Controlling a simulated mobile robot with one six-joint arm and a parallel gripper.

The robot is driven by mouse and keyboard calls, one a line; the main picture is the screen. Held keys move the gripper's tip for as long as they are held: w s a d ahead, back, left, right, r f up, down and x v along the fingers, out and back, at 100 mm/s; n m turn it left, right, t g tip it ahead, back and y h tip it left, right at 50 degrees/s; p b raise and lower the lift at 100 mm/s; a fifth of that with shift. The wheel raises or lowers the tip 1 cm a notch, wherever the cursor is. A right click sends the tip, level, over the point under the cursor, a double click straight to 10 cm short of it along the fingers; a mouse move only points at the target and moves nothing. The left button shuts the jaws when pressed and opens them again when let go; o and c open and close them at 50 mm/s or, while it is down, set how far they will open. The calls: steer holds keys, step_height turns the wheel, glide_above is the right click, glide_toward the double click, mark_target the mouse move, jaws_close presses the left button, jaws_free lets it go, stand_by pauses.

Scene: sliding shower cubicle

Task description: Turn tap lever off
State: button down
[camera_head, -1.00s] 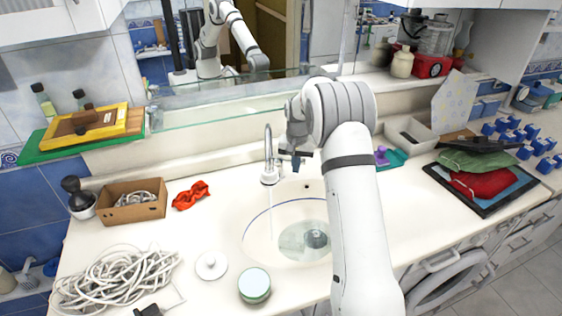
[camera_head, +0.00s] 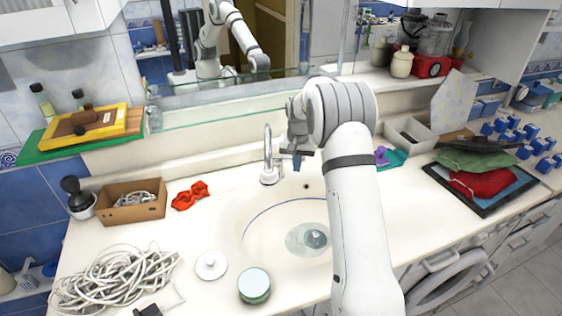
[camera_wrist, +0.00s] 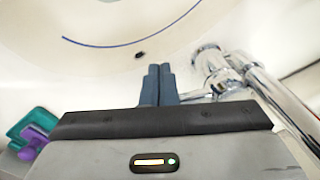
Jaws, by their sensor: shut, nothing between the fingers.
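The chrome tap (camera_head: 268,158) stands upright behind the round sink basin (camera_head: 262,238). It also shows in the wrist view (camera_wrist: 275,95), on the right. Its lever (camera_wrist: 215,90) points toward my fingertips in the wrist view. My gripper (camera_head: 296,162) is just to the right of the tap, partly hidden by my arm in the head view. In the wrist view my gripper's two blue-grey fingers (camera_wrist: 158,72) are together with nothing between them, close beside the lever. I cannot tell whether they touch it. No water stream shows below the spout now, and a little water lies around the drain.
A red cloth (camera_head: 190,196) and a cardboard box (camera_head: 133,205) lie left of the tap. A green-lidded jar (camera_head: 254,285), a white lid (camera_head: 211,265) and a coiled cable (camera_head: 115,278) are in front. A purple item on a teal tray (camera_head: 392,158) sits right of my arm.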

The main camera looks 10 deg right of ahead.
step_height(320, 180, up, 7)
steer(key=p, duration=0.4)
stand_by(0.4)
